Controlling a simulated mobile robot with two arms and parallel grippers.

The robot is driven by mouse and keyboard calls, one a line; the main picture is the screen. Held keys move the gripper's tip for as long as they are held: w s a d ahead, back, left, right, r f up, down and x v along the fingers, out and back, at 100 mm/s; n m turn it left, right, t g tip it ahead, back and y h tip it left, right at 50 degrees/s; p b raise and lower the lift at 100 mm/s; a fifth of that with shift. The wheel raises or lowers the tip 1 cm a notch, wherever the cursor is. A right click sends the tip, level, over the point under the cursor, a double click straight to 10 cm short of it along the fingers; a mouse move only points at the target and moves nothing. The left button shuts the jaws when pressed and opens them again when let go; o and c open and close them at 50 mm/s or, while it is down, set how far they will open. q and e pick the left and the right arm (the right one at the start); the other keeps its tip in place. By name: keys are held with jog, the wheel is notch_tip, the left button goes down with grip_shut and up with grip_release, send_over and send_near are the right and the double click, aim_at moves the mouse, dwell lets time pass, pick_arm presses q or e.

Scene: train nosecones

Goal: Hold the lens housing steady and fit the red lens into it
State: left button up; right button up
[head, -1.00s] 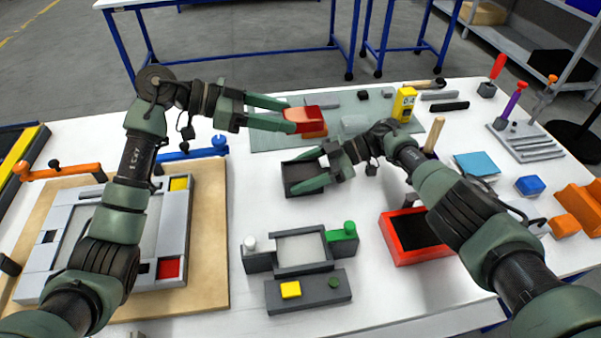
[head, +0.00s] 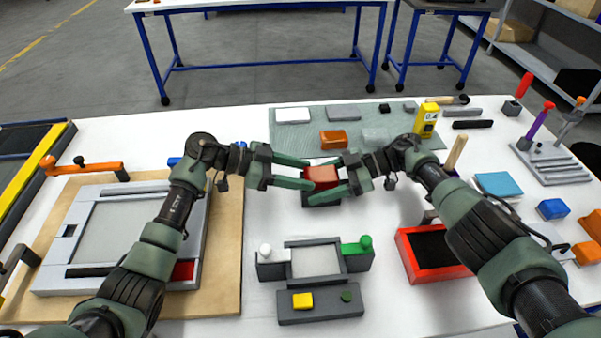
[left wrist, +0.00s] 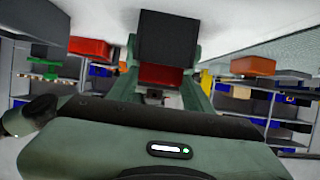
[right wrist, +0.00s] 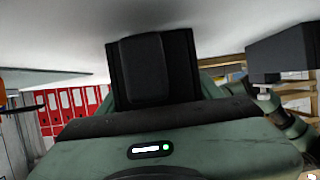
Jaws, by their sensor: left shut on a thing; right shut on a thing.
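The red lens (head: 321,172) is between the fingers of my left gripper (head: 311,179), which is shut on it. It also shows in the left wrist view (left wrist: 160,76). The dark lens housing (head: 322,199) is in my right gripper (head: 346,186), which is shut on it. The housing fills the upper middle of the left wrist view (left wrist: 168,38) and shows in the right wrist view (right wrist: 150,68). The lens is right at the housing's top in the head view. Fingers hide the join, so I cannot tell whether the lens is seated.
A grey fixture (head: 316,304) with white and green knobs stands in front. A red-rimmed tray (head: 412,262) is to the right. An orange block (head: 333,139) lies on the green mat (head: 290,137) behind. A grey frame (head: 55,280) on a board is at left.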

pick_arm(q)
jog(key=o, duration=1.5)
jog(key=shift+r, duration=0.15)
jog(key=v, duration=1.2)
pick_arm(e)
jog(key=o, duration=1.7)
jog(key=shift+o, duration=0.2)
